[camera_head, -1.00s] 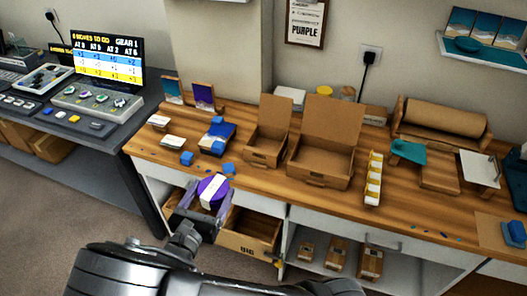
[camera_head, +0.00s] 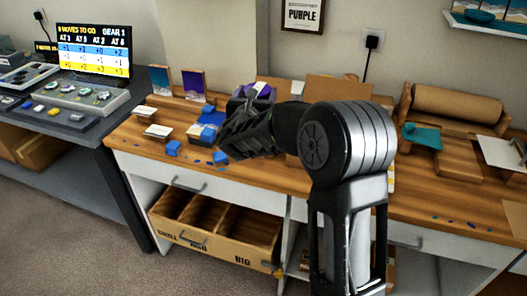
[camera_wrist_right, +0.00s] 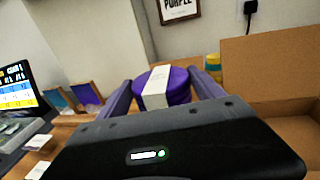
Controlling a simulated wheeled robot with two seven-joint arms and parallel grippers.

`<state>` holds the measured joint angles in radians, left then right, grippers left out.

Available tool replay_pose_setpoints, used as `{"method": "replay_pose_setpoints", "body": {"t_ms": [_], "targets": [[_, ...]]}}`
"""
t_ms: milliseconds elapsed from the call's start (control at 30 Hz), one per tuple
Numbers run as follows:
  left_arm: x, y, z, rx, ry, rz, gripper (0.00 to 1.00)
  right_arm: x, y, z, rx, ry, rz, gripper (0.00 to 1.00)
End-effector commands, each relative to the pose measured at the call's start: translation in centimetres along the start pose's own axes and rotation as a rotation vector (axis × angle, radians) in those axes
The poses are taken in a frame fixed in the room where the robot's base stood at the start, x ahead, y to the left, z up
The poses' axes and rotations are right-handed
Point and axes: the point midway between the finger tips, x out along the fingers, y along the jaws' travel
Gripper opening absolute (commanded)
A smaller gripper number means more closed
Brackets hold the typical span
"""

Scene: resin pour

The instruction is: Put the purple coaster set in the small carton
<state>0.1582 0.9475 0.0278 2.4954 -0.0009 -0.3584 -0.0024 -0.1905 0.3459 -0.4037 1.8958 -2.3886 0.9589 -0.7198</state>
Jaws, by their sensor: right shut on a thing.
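The purple coaster set (camera_head: 263,89) is a round stack with a white band. My right gripper (camera_head: 252,93) is shut on it, above the back of the wooden bench. In the right wrist view the coaster set (camera_wrist_right: 178,84) sits between the two fingers (camera_wrist_right: 163,88), its white band facing the camera. The small carton's raised lid (camera_head: 271,82) shows just behind the gripper; my arm hides the carton's body. Whether the set is over that carton's opening cannot be told. My left gripper is not in view.
The larger carton's lid (camera_head: 338,88) stands to the right, and a cardboard lid (camera_wrist_right: 275,62) fills the right of the wrist view. Blue blocks (camera_head: 173,149) and small cards (camera_head: 158,131) lie on the left of the bench. A divided drawer (camera_head: 215,230) stands open below.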

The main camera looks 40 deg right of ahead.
Motion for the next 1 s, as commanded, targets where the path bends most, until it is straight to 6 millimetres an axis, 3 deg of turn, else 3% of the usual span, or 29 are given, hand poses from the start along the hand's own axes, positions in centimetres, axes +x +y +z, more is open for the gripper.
{"method": "replay_pose_setpoints", "body": {"t_ms": [133, 467, 567, 800, 1000], "targets": [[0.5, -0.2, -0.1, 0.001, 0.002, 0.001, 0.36, 0.9, -1.6, 1.2, 0.001, -0.001, -0.009, 0.23], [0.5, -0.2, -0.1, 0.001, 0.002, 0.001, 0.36, 0.9, -1.6, 1.2, 0.001, 0.001, -0.010, 0.23], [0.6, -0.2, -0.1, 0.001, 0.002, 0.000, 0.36, 1.0, -1.6, 0.2, 0.000, 0.003, -0.010, 0.23], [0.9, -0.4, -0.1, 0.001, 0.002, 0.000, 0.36, 1.1, -1.6, -4.0, -0.003, 0.004, -0.010, 0.23], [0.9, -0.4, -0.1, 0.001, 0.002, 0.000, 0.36, 1.2, -1.6, -5.0, 0.003, 0.000, -0.010, 0.23]]}}
